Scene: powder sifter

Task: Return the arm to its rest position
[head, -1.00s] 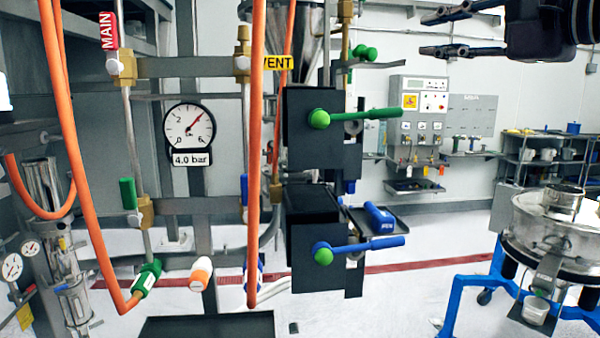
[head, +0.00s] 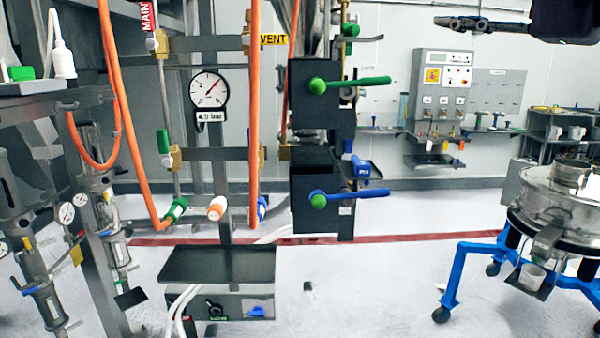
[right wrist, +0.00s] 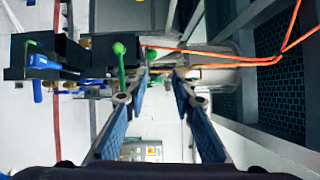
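My right gripper (head: 480,23) shows at the top right of the head view, seen from the side. In the right wrist view its two blue-padded fingers (right wrist: 155,105) stand apart with nothing between them, so it is open and empty. Beyond the fingers in that view are the black valve blocks (right wrist: 45,60) and a green-knobbed handle (right wrist: 119,50); I see no contact with them. My left gripper is not in view.
The black valve blocks (head: 318,115) carry a green lever (head: 362,82) and a blue lever (head: 362,195). Orange hoses (head: 254,120) and a pressure gauge (head: 208,89) stand left. The round steel sifter (head: 560,195) on blue legs is right.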

